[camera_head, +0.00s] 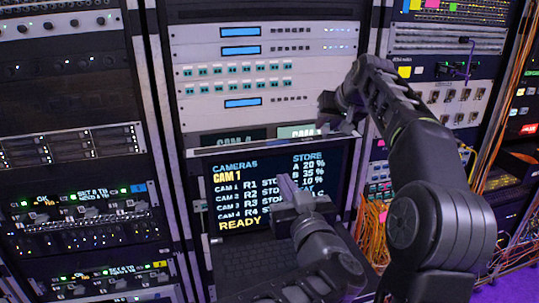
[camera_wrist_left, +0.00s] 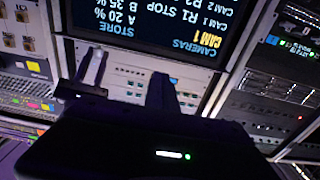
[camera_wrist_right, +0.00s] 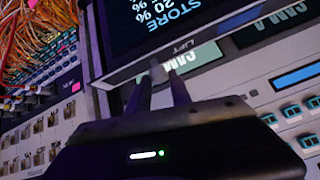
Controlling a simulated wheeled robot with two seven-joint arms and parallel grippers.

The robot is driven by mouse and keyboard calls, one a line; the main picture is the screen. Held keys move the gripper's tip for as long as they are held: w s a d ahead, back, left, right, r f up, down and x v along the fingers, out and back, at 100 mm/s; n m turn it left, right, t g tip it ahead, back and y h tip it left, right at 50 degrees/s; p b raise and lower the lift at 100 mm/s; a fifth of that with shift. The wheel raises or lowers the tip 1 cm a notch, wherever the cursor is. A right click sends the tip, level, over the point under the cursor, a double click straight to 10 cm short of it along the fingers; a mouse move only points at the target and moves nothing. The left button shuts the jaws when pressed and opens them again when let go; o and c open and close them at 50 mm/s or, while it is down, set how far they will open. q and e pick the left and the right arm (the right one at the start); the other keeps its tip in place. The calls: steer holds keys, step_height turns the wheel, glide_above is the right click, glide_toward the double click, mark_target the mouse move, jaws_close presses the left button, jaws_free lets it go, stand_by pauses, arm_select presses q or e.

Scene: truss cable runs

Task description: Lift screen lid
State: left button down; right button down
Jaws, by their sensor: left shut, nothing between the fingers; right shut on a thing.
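The screen lid (camera_head: 237,163) stands raised above a keyboard (camera_head: 250,262) in the middle rack. Its lit screen shows CAMERAS and STORE lists and READY. In the left wrist view the screen (camera_wrist_left: 150,22) appears upside down.
Rack panels with switches and blue displays (camera_head: 240,103) rise behind the lid. A dark rack (camera_head: 75,160) stands at the left. Orange cables (camera_head: 374,225) hang to the right of the lid, partly behind my right arm.

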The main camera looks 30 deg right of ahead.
mark_target(265, 149)
arm_select(q)
steer(key=x, duration=1.3)
arm_select(e)
steer(key=shift+w+a+f, duration=0.1)
steer(key=shift+a+f, duration=0.15)
steer(key=shift+f, duration=0.2)
arm_select(q)
steer(key=shift+w, duration=0.2)
arm_select(e)
steer(key=shift+a, duration=0.1)
arm_select(q)
steer(key=shift+x, duration=0.85)
arm_select(e)
steer(key=c, duration=1.2)
jaws_free()
steer(key=shift+r, duration=0.25)
steer(key=shift+c, duration=0.2)
steer(key=shift+o, duration=0.2)
steer(key=shift+d, duration=0.25)
steer(key=shift+r, duration=0.1)
